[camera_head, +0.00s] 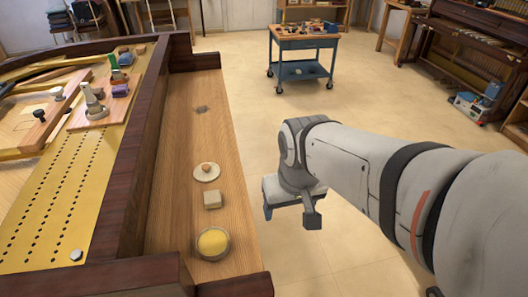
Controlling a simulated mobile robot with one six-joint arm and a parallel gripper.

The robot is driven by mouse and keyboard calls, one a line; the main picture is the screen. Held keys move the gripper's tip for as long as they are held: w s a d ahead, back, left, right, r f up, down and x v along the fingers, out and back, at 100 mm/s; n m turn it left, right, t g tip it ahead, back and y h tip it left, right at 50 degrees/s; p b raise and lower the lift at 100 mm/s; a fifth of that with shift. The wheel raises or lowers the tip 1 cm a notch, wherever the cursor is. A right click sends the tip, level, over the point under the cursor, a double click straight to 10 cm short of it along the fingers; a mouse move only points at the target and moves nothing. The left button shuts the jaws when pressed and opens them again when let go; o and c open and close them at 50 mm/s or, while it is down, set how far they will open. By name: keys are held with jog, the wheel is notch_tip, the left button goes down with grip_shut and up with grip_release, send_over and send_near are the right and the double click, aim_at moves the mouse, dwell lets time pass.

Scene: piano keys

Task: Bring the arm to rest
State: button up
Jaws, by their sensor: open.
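My gripper (290,214) is in the middle of the picture, at the end of my white arm, which reaches in from the right. It points down over the floor, to the right of the wooden ledge (232,185). It is open, and I see nothing between its fingers. One finger shows at the left and one at the front right. It appears apart from the ledge.
The ledge carries a round pale disc (206,177), a small beige block (212,200) and a round dish with yellow contents (213,242). A perforated gold plate (75,185) lies left. A blue cart (303,55) stands behind on open floor (245,100).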

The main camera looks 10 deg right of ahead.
jog(key=shift+r, duration=0.1)
notch_tip(320, 180, up, 7)
jog(key=p, duration=0.6)
jog(key=shift+s+p, duration=0.25)
jog(key=shift+p, duration=0.05)
